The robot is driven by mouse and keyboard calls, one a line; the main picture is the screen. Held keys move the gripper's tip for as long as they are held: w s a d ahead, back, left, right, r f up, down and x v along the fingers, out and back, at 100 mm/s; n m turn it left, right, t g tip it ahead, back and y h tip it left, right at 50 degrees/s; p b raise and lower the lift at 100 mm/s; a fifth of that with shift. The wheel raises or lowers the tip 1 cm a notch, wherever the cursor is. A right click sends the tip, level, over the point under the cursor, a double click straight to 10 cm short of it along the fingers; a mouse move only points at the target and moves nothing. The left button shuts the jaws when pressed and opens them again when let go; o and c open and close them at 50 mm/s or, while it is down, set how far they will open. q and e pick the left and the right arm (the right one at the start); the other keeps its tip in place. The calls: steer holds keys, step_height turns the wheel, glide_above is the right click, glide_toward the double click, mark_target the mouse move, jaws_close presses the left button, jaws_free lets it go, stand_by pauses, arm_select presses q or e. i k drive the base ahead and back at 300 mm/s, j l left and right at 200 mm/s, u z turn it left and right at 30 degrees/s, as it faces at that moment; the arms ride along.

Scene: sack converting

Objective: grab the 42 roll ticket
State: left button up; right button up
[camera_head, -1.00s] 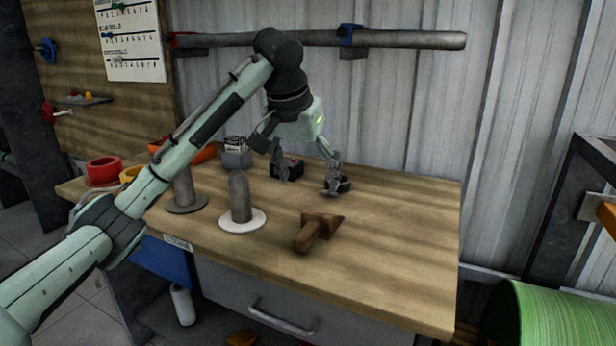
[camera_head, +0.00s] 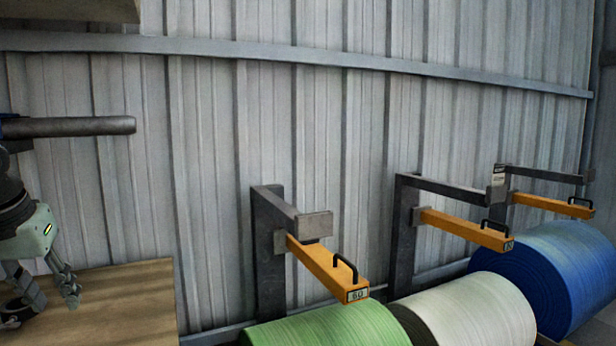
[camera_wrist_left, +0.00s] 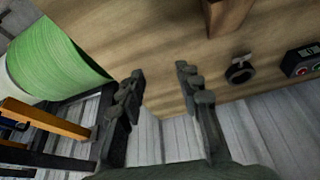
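I cannot make out a ticket marked 42. A small pale tag with dark print (camera_head: 498,175) shows on the far bracket in the head view, too small to read. The near orange arm (camera_head: 325,265) has an end label that looks like 60. The labels on the middle orange arm (camera_head: 465,228) and far orange arm (camera_head: 552,205) are not legible. My left gripper (camera_head: 45,295) is at the head view's left edge, over the wooden bench (camera_head: 125,285). In the left wrist view its fingers (camera_wrist_left: 159,78) are apart with nothing between them. My right gripper is not in view.
A green roll (camera_head: 330,328), a white roll (camera_head: 470,315) and a blue roll (camera_head: 550,270) lie below dark steel brackets by the corrugated wall. The wrist view shows a dark ring (camera_wrist_left: 240,70), a button box (camera_wrist_left: 302,62) and a wooden block (camera_wrist_left: 226,14) on the bench.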

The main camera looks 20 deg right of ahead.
mark_target(498, 173)
steer(key=z, duration=1.45)
